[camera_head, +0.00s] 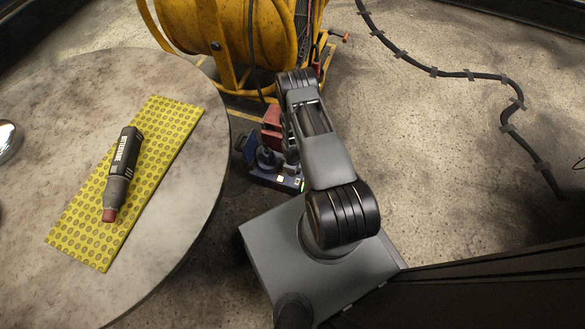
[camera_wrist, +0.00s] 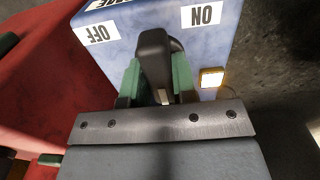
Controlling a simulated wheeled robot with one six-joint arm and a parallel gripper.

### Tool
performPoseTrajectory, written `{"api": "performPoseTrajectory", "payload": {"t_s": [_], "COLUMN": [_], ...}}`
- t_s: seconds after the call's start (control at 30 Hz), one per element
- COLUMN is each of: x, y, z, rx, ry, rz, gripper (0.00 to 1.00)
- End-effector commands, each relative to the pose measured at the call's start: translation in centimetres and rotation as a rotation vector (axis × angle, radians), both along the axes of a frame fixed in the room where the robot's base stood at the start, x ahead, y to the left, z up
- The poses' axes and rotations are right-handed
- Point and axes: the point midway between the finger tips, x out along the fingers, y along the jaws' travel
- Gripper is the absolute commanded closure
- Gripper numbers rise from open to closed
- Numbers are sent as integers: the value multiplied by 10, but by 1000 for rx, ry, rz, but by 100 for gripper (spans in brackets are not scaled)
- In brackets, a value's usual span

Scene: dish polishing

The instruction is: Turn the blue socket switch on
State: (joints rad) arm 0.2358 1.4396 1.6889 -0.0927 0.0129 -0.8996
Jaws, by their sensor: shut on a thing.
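The blue socket box (camera_wrist: 215,45) fills the upper middle of the wrist view. It bears a white OFF label (camera_wrist: 98,33) on the left and a white ON label (camera_wrist: 204,15) on the right. The black switch handle (camera_wrist: 153,50) lies between the labels. My gripper (camera_wrist: 157,82) has its green fingers on either side of the handle and is shut on it. A pale, glowing lamp (camera_wrist: 212,77) sits at the box's right edge. In the head view the blue socket box (camera_head: 262,177) stands beyond my base, partly covered by my arm. My gripper is largely hidden there.
A round table (camera_head: 165,80) stands at left with a yellow patterned cloth (camera_head: 75,222) and a dark, red-tipped tool (camera_head: 122,170). A yellow cable reel (camera_head: 190,25) stands behind the box. A red surface (camera_wrist: 45,85) fills the wrist view's left. The floor at right is mostly clear, with a cable (camera_head: 455,73).

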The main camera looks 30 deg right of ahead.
Motion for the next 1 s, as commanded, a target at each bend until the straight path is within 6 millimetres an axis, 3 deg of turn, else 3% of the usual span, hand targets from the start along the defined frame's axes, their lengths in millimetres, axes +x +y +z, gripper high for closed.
{"api": "performPoseTrajectory", "payload": {"t_s": [0.2,0.23,0.47,0.77,1.0], "x": [0,0,0,0,1], "y": [0,0,0,0,0], "z": [0,0,0,4,42], "rx": [0,0,0,0,-1], "ry": [1,1,0,0,-2], "rz": [5,5,3,1,1], "gripper": [98,72,50,49,49]}}
